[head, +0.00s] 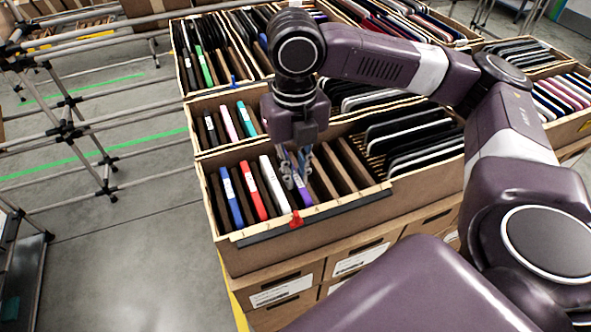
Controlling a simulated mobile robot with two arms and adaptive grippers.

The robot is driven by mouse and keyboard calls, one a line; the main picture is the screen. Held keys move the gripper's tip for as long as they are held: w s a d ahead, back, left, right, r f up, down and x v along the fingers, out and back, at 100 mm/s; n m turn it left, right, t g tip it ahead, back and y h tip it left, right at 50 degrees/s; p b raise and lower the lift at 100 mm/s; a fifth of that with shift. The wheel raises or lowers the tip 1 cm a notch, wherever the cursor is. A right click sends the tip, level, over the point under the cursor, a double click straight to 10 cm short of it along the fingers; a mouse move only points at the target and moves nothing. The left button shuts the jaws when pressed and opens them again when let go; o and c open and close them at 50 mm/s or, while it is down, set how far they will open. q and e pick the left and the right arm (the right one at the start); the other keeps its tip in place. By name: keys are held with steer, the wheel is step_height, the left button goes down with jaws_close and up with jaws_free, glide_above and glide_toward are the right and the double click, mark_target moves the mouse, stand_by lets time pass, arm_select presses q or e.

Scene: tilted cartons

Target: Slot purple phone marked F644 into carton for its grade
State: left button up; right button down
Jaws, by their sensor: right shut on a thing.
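My right gripper (293,178) points down into the front carton (228,250) and is shut on the purple phone (304,193). The phone stands in a slot right of a white phone (275,186), a red phone (253,191) and a blue phone (230,197). Its upper part is partly hidden by the gripper fingers, and I cannot read its marking. A red clip (296,219) sits on the carton's front edge near it. My left gripper is not in view.
Empty slots with brown dividers (337,168) lie right of the purple phone, then several dark phones (415,140). A metal rack (80,118) stands at left.

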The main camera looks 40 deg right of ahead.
steer(key=c, duration=1.9)
jaws_free()
step_height(320, 180, up, 12)
step_height(320, 180, up, 7)
steer(key=p, duration=0.9)
